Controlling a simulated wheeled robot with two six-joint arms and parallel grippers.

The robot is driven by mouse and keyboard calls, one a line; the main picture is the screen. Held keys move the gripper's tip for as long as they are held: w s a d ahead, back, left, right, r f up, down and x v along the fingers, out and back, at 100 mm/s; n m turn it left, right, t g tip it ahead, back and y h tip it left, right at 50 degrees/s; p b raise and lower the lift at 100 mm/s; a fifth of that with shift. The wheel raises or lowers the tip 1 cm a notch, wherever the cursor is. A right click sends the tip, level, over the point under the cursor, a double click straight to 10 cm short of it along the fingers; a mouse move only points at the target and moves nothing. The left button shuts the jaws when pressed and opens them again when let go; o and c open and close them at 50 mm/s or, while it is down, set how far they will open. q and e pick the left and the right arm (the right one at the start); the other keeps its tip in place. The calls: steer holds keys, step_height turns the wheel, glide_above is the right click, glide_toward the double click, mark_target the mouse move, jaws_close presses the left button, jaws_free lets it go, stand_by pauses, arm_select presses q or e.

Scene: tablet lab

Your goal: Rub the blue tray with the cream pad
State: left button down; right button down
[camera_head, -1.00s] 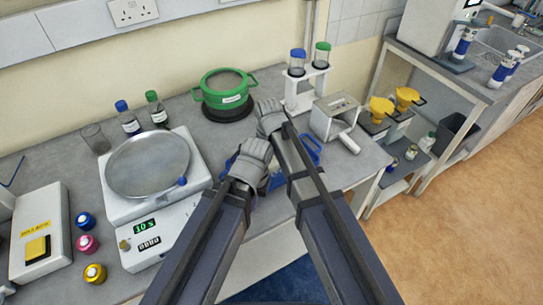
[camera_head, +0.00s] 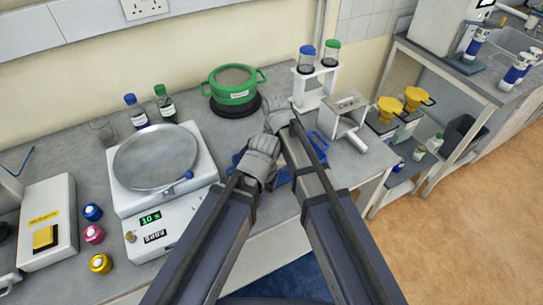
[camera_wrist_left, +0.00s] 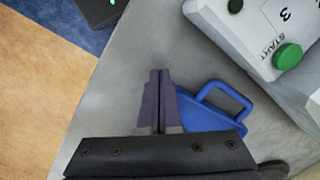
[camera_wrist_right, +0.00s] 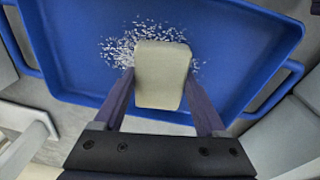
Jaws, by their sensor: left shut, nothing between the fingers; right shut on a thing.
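The blue tray (camera_wrist_right: 75,55) lies flat on the bench. In the head view it is mostly hidden behind my grippers, with part of its right handle (camera_head: 321,147) showing. My right gripper (camera_wrist_right: 160,95) is shut on the cream pad (camera_wrist_right: 162,72) and holds it over the tray floor, among white granules (camera_wrist_right: 125,45). Whether the pad touches the floor is hard to tell. The pad is hidden in the head view. My left gripper (camera_wrist_left: 160,75) is shut and empty, close beside the tray's left end and its handle (camera_wrist_left: 228,93).
A balance with a round pan (camera_head: 155,157) stands left of my left gripper. A green pot (camera_head: 232,90) and a white rack (camera_head: 314,88) with two capped tubes stand behind the tray. A grey and white device (camera_head: 342,113) stands at its right.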

arm_select(q)
steer(key=shift+s+a+f, duration=0.1)
steer(key=shift+s, duration=0.05)
arm_select(e)
steer(key=shift+w+d, duration=0.3)
steer(key=shift+d, duration=0.3)
steer(key=shift+w+d, duration=0.1)
steer(key=shift+w+d, duration=0.45)
steer(key=shift+d, duration=0.2)
steer(key=shift+w+d, duration=0.4)
steer(key=shift+d, duration=0.25)
arm_select(q)
steer(key=shift+r, duration=0.2)
arm_select(e)
steer(key=shift+s+d+r, duration=0.1)
steer(key=shift+s+d, duration=0.2)
steer(key=shift+s, duration=0.25)
steer(key=shift+s+d, duration=0.3)
steer(key=shift+s, duration=0.2)
steer(key=shift+a, duration=0.15)
arm_select(q)
steer(key=shift+f, duration=0.15)
arm_select(e)
steer(key=shift+s+a, duration=0.45)
steer(key=shift+a, duration=0.2)
steer(key=shift+s+a, duration=0.45)
steer(key=shift+a, duration=0.15)
steer(key=shift+s, duration=0.1)
